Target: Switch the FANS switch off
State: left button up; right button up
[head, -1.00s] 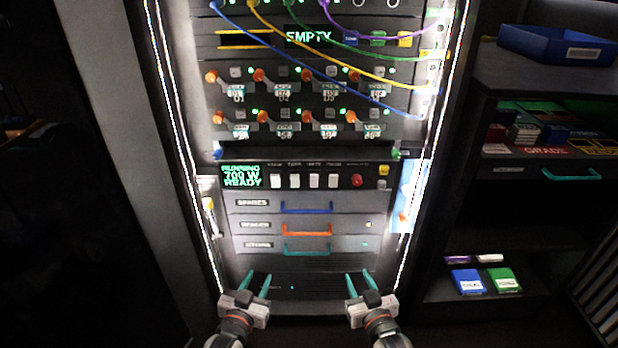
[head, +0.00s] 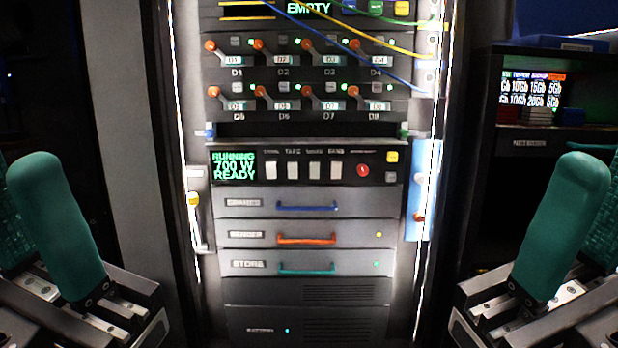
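A black control panel in the rack carries a row of white rocker switches. The rightmost white switch (head: 336,170) sits under a small label that seems to read FANS; its exact position is too small to tell. My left gripper (head: 26,190) is large and close at the left edge, with teal fingers apart and nothing between them. My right gripper (head: 592,190) is at the right edge, also with teal fingers apart and empty. Both are partly cut off by the frame and well away from the switches.
A green display (head: 234,166) reads RUNNING, 700 W, READY. A red knob (head: 363,170) is right of the switches. Drawers with blue, orange and teal handles (head: 306,268) lie below. Cables (head: 345,45) hang across the upper rack. A shelf stands at right.

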aim_at(336, 167)
jog(key=i+j, duration=0.7)
jog(key=i+l+z, duration=0.05)
